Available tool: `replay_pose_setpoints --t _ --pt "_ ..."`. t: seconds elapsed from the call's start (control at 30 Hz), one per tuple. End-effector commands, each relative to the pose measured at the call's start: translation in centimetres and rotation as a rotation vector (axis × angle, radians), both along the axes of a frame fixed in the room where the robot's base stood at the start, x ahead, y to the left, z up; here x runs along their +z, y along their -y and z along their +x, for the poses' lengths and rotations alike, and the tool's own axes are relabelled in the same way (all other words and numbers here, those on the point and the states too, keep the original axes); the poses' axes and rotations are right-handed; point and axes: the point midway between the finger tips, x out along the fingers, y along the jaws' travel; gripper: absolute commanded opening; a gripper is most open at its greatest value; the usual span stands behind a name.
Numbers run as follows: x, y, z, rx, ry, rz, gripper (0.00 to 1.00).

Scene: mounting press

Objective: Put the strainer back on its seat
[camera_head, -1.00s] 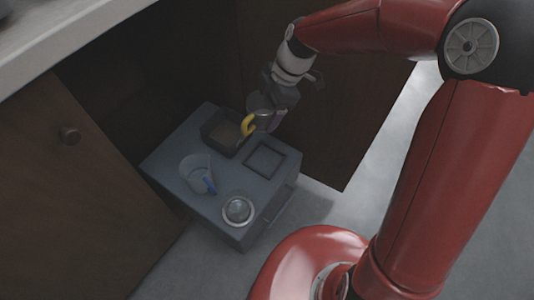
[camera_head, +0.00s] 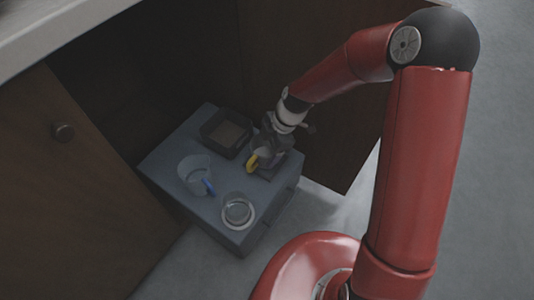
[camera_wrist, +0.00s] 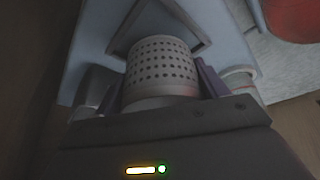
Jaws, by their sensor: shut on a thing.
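The strainer (camera_wrist: 160,70) is a pale metal cylinder with rows of small holes, between my gripper's fingers in the wrist view. My gripper (camera_wrist: 161,84) is shut on it. In the head view my gripper (camera_head: 266,148) holds the strainer (camera_head: 261,153) low over the right part of the blue-grey box top, with a yellow curved handle (camera_head: 252,162) showing beside it. A dark square frame (camera_wrist: 204,46) lies beyond and below the strainer; the strainer covers its middle. I cannot tell whether the strainer touches it, or which fitting is the seat.
A wooden door (camera_head: 80,190) stands left.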

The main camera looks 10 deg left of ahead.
Motion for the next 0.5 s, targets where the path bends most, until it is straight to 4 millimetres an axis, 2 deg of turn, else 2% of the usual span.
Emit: replay_pose_setpoints --t 0.03,0.13,0.47,0.5 --pt "-1.1 0.0 -0.1 -0.001 -0.004 0.0 0.44" --pt "-2.4 0.0 0.0 0.0 -0.002 0.0 0.44" --pt "-2.8 0.0 0.0 -0.001 -0.001 0.001 0.44" --pt "-2.9 0.0 0.0 -0.001 0.0 0.0 0.73"
